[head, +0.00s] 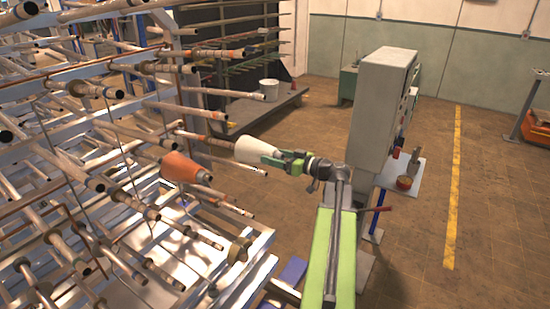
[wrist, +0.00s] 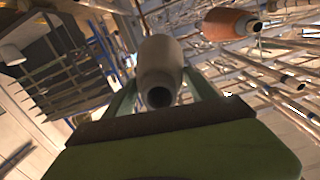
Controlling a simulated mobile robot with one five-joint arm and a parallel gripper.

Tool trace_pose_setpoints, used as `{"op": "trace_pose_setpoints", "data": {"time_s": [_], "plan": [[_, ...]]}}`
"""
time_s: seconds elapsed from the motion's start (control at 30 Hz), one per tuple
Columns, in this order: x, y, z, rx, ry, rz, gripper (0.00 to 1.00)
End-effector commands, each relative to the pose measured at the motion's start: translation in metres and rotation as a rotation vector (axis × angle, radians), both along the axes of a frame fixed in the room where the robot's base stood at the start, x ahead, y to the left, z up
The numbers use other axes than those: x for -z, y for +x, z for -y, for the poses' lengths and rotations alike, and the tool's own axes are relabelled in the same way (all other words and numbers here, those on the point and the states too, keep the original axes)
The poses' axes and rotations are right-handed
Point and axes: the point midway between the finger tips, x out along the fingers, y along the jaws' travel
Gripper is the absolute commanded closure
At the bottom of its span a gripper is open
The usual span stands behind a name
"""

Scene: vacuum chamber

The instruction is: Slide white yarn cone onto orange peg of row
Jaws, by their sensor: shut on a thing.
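The white yarn cone (head: 252,147) is held by my green gripper (head: 275,158), to the right of the rack. In the wrist view the cone (wrist: 160,62) sits between the gripper's fingers (wrist: 160,88), with its dark round opening facing the camera. An orange-brown peg (head: 212,141) points from the rack toward the cone's left end. I cannot tell whether its tip is inside the cone or just short of it. In the wrist view the cone hides what lies behind it.
An orange cone (head: 184,169) sits on a neighbouring peg, lower left; it also shows in the wrist view (wrist: 228,23). Several bare pegs stick out around it. A grey cabinet (head: 380,110) stands right of my arm. A white bucket (head: 269,89) is behind.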

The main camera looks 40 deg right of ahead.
Motion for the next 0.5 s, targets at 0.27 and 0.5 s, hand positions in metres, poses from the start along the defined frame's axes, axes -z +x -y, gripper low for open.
{"op": "trace_pose_setpoints", "data": {"time_s": [0.27, 0.5], "plan": [[0.001, 0.011, -0.003, -0.002, 0.001, 0.001, 1.00], [0.001, 0.020, -0.005, 0.000, 0.001, 0.002, 1.00]]}}
